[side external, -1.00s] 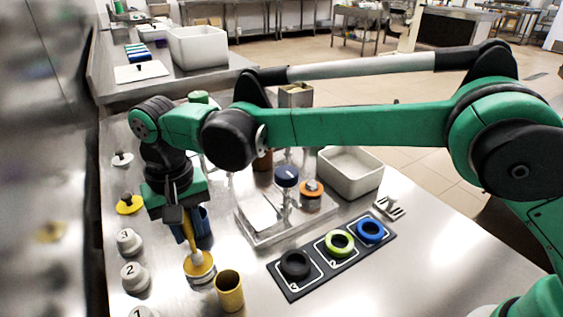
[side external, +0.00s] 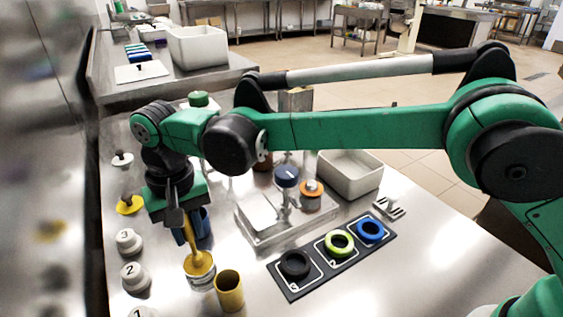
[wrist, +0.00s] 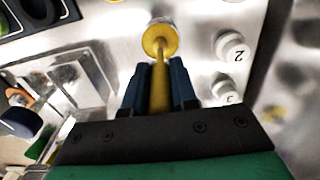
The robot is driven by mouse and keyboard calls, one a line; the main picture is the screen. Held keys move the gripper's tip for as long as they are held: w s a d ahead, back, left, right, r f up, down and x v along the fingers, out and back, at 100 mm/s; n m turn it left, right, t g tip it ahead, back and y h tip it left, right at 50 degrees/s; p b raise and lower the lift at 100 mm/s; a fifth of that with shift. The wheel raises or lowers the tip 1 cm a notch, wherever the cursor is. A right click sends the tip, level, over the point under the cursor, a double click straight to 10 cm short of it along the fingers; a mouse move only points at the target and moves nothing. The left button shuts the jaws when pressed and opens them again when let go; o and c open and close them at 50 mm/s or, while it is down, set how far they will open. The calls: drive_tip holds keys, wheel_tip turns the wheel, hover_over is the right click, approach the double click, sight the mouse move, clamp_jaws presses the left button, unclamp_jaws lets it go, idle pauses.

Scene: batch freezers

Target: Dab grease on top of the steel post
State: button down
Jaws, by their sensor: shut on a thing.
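My gripper (side external: 186,224) points down at the left of the table. It is shut on the yellow handle of a dauber (wrist: 158,88), whose round yellow head shows in the wrist view. The head is at the mouth of a small labelled tin (side external: 201,281); whether it touches the contents is hard to tell. A shiny upright piece, likely the steel post (side external: 286,203), stands in the clear tray (side external: 262,238), below a dark blue knob (side external: 287,176). Its top is partly hidden.
A yellow cup (side external: 229,291) stands close right of the tin. Numbered grey knobs (side external: 129,241) line the left. An orange-ringed part (side external: 311,194) is in the tray. A black mat (side external: 318,268) with three rings and a white bin (side external: 350,173) lie to the right.

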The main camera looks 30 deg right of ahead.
idle(0.3)
drive_tip(key=shift+r, duration=3.5)
drive_tip(key=w+d+r+m, duration=0.1)
drive_tip(key=d+r, duration=0.3)
drive_tip(key=d, duration=0.5)
drive_tip(key=d+r+m, duration=0.1)
drive_tip(key=d+r, duration=0.3)
drive_tip(key=d, duration=0.5)
drive_tip(key=w+d+r+m, duration=0.1)
drive_tip(key=d+r, duration=0.3)
drive_tip(key=d, duration=0.6)
drive_tip(key=w+a+f, duration=0.1)
drive_tip(key=a+f, duration=0.2)
drive_tip(key=f, duration=1.1)
drive_tip(key=shift+w, duration=0.2)
drive_tip(key=shift+f, duration=0.55)
drive_tip(key=shift+r, duration=0.1)
